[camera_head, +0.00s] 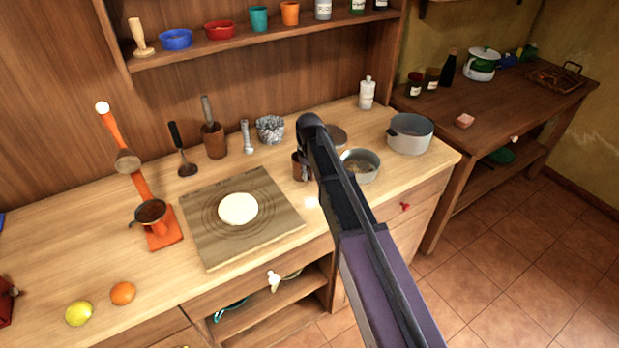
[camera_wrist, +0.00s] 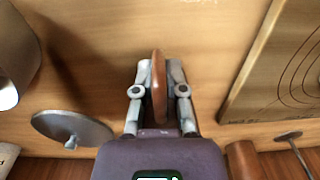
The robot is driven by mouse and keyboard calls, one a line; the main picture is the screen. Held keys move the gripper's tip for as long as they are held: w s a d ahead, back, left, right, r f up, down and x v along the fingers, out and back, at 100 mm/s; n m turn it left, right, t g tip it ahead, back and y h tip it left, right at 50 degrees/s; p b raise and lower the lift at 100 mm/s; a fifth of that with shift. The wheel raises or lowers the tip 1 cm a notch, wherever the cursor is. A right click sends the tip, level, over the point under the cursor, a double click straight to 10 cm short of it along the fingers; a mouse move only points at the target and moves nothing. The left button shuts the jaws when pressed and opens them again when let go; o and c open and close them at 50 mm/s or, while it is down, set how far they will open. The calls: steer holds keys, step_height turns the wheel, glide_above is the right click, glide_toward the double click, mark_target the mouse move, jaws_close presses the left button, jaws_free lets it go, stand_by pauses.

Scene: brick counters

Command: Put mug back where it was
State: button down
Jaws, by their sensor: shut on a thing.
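A brown mug (camera_head: 300,166) is at the middle of the counter, right of the cutting board, partly hidden by my arm. My gripper (camera_wrist: 158,92) is shut on the mug, seen in the wrist view as a thin reddish-brown piece (camera_wrist: 158,75) between the two fingers. I cannot tell whether that piece is its handle or its wall. I cannot tell whether the mug touches the counter. In the head view my arm hides the fingertips.
The board (camera_head: 213,247) with round dough (camera_head: 238,208) lies left of the mug. A grey pot (camera_head: 361,172), a larger pot (camera_head: 409,141) and a flat grey lid (camera_head: 337,135) are to the right. A crinkled silver bowl (camera_head: 270,129) and a wooden mortar (camera_head: 214,142) stand behind.

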steer(key=shift+f, duration=0.15)
steer(key=c, duration=0.7)
jaws_free()
step_height(320, 180, up, 12)
steer(key=p, duration=1.2)
steer(key=shift+d+r, duration=0.1)
steer(key=shift+r, duration=0.1)
steer(key=shift+d, duration=0.1)
stand_by(0.3)
steer(key=s+d+m, duration=0.2)
steer(key=s+d, duration=0.5)
steer(key=s+d+m, duration=0.2)
steer(key=s+d, duration=0.5)
steer(key=s, duration=0.1)
steer(key=s+d+m, duration=0.2)
steer(key=s+d, duration=0.4)
steer(key=s, duration=0.1)
steer(key=shift+s+d+m, duration=0.4)
